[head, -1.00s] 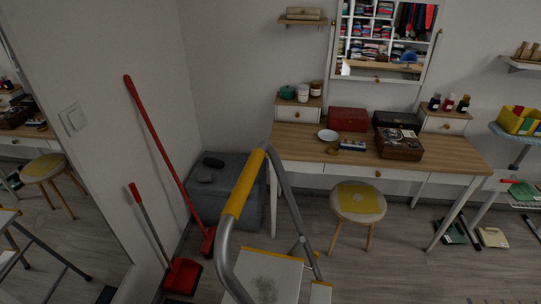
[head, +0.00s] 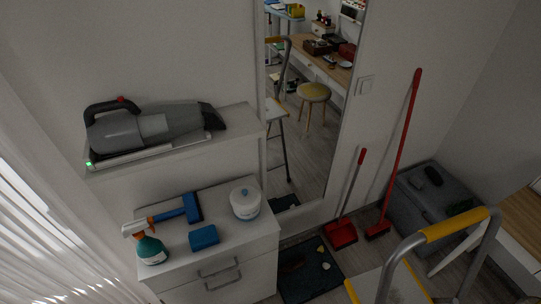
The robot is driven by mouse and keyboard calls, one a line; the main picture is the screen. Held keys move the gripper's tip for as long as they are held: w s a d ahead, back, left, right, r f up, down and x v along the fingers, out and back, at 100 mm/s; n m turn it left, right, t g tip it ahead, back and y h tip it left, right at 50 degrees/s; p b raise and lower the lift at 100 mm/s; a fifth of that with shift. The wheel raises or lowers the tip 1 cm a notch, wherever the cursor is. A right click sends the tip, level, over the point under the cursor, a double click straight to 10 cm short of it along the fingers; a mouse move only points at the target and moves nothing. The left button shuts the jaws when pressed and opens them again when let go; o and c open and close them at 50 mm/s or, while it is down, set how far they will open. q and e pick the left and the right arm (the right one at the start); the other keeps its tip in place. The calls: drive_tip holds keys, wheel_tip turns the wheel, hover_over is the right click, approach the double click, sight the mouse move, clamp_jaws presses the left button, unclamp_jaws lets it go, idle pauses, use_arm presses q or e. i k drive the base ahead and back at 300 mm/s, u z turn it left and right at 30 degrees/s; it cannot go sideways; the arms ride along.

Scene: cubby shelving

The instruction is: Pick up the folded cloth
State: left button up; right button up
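No thing in the head view is plainly a folded cloth. A small blue block (head: 204,237) lies on top of the white drawer cabinet (head: 216,274); I cannot tell whether it is a sponge or a folded cloth. Neither of my grippers is in view.
On the cabinet are a spray bottle (head: 150,248), a blue-headed tool (head: 191,208) and a white tub (head: 245,202). A handheld vacuum (head: 150,131) sits on the ledge above. A stepladder (head: 434,234), a red broom (head: 408,138), a dustpan (head: 341,234) and a grey box (head: 427,200) stand right.

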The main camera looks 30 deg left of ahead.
sight(201, 239)
drive_tip(key=z, duration=1)
drive_tip(key=k, duration=0.5)
drive_tip(key=u, duration=2.3)
